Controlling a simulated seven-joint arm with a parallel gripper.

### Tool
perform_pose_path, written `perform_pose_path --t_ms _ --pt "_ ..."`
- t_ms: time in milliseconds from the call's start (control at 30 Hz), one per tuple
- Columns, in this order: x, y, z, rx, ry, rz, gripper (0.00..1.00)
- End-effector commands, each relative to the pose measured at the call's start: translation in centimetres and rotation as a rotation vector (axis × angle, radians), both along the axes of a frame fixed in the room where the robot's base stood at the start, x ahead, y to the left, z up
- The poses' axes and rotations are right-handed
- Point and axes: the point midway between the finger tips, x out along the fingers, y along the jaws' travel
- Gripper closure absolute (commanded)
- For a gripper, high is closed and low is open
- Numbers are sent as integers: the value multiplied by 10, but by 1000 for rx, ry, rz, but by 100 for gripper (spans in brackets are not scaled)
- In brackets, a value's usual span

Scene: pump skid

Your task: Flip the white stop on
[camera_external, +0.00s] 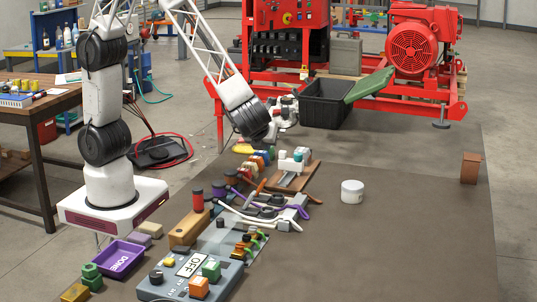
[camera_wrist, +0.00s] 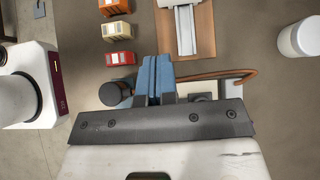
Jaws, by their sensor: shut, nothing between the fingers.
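My gripper (camera_wrist: 153,70) shows in the wrist view as two blue fingers pressed together, with nothing held between them. It points down above the bench, beside a black round knob (camera_wrist: 116,95) and a pale panel (camera_wrist: 218,88) partly hidden behind the gripper's dark bracket. In the external view, a grey control box (camera_external: 190,277) at the front carries an OFF sign (camera_external: 190,265) and coloured blocks. White and green blocks (camera_external: 291,163) sit on a rail farther back. I cannot tell which part is the white stop. My gripper is far from the grey box.
A brown board with a rail (camera_wrist: 186,30) lies just beyond my gripper. Orange, beige and red blocks (camera_wrist: 119,31) stand left of it. A white jar (camera_external: 352,191) stands to the right. The mat's right half is mostly clear.

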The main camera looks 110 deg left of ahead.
Motion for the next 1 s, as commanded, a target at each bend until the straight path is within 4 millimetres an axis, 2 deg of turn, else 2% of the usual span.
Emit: perform_pose_path --t_ms 167,667,1000 --pt "6 -1 -6 15 21 -26 100" --pt "6 2 -8 16 21 -26 100" --pt "6 26 -30 17 23 -25 100"
